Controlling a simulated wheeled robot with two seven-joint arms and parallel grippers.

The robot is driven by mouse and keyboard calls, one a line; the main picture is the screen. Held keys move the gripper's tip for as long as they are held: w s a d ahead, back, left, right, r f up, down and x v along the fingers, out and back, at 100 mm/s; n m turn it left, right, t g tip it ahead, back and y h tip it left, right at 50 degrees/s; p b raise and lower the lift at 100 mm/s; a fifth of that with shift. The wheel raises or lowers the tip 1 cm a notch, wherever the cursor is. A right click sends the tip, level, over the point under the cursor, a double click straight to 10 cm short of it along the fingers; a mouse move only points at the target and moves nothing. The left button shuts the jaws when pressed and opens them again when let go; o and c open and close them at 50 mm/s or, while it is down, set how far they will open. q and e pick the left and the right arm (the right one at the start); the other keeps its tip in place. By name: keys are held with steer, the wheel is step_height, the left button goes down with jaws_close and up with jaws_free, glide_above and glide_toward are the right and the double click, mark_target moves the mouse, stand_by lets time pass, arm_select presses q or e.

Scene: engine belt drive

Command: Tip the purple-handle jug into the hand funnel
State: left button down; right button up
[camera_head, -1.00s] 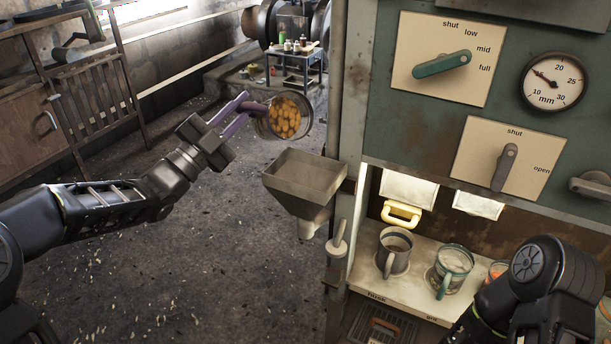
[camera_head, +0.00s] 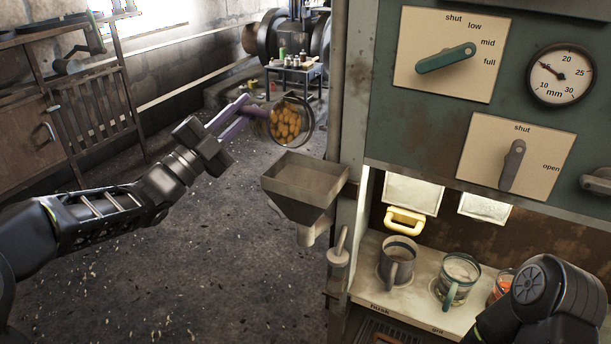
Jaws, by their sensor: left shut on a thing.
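The purple-handle jug (camera_head: 290,122) is tilted toward me, its round mouth showing yellow-brown lumps inside. My left gripper (camera_head: 218,134) is shut on the jug's purple handle and holds it in the air. The hand funnel (camera_head: 304,190) is a grey, square-mouthed hopper fixed to the left side of the green machine. In the picture the jug is just above the funnel's back rim, apart from it; the depth between them is hard to judge. My right arm shows at the lower right, but its gripper's fingers are out of view.
The green machine (camera_head: 385,130) fills the right side. Its lit shelf (camera_head: 365,285) holds a grey mug (camera_head: 398,258), a teal-handled mug (camera_head: 457,278) and a jar of orange stuff (camera_head: 503,286). A small lever (camera_head: 340,248) stands beside the funnel spout. The floor at left is open.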

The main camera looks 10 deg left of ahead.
arm_select(q)
steer(key=shift+s+d+f+m+h+b, duration=0.15)
steer(key=shift+m+h+b, duration=0.35)
steer(key=shift+b, duration=0.5)
steer(key=shift+s+d+r+m+g+h+b, duration=0.45)
steer(key=shift+s+d+r+m+b, duration=0.2)
steer(key=shift+m+b, duration=0.65)
steer(key=n+p, duration=0.1)
steer(key=p, duration=0.1)
steer(key=w+a+n+t+y+p, duration=0.1)
steer(key=n+p, duration=0.1)
steer(key=n+y+p, duration=0.1)
steer(key=p, duration=0.1)
steer(key=shift+w+a+f+p, duration=0.2)
steer(key=shift+w+a+p, duration=0.2)
steer(key=shift+f+b, duration=0.2)
steer(key=shift+b, duration=0.1)
steer(key=shift+f, duration=0.1)
